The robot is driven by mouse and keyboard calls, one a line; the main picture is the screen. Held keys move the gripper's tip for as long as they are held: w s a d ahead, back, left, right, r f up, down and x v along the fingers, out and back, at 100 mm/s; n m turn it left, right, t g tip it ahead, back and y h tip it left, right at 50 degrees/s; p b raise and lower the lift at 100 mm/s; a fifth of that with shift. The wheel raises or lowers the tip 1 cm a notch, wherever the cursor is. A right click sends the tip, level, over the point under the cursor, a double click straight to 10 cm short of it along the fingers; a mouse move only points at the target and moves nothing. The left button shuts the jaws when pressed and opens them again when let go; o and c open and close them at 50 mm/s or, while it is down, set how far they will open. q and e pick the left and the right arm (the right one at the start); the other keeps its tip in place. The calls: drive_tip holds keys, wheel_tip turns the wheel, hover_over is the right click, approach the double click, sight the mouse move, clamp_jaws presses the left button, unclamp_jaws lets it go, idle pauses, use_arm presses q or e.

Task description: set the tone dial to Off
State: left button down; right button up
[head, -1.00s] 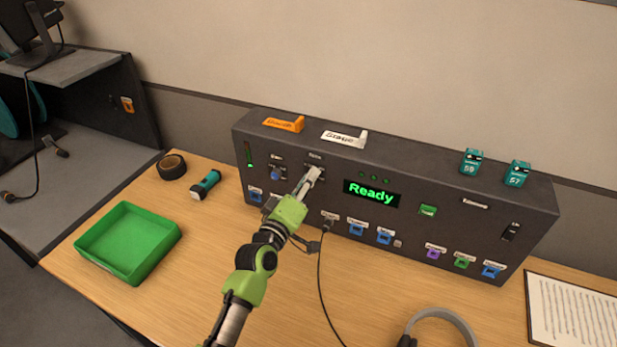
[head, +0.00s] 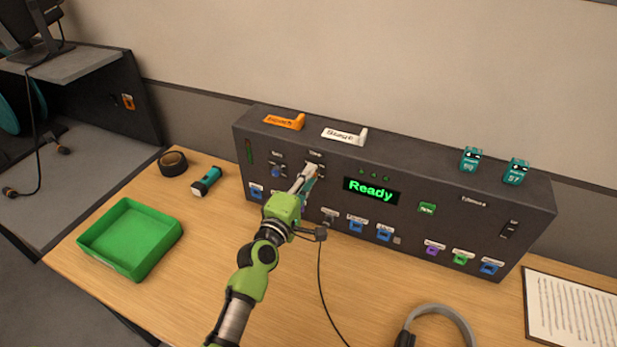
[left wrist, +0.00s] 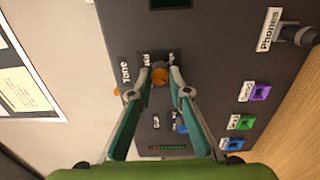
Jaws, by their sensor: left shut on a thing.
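The dark console (head: 420,215) stands on the table against the wall. My left gripper (left wrist: 156,86) is shut on this dial, one fingertip on each side. The dial's pointer and setting marks are too small or covered to read. In the head view my left gripper (head: 309,172) reaches the upper left of the panel and hides the dial. My right gripper is in neither view now.
A blue dial (head: 277,172) sits left of the gripper. The display (head: 371,190) reads "Ready". A green tray (head: 128,238), a flashlight (head: 206,181), a tape roll (head: 173,163) and headphones (head: 440,312) lie on the table.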

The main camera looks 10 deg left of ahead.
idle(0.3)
use_arm(q)
drive_tip(key=c, duration=1.9)
unclamp_jaws()
drive_tip(key=s, duration=0.4)
drive_tip(key=s+a, duration=0.1)
drive_tip(key=s, duration=0.2)
drive_tip(key=s+a, duration=0.1)
drive_tip(key=s, duration=0.3)
drive_tip(key=shift+s+a, duration=0.15)
drive_tip(key=shift+s, duration=0.2)
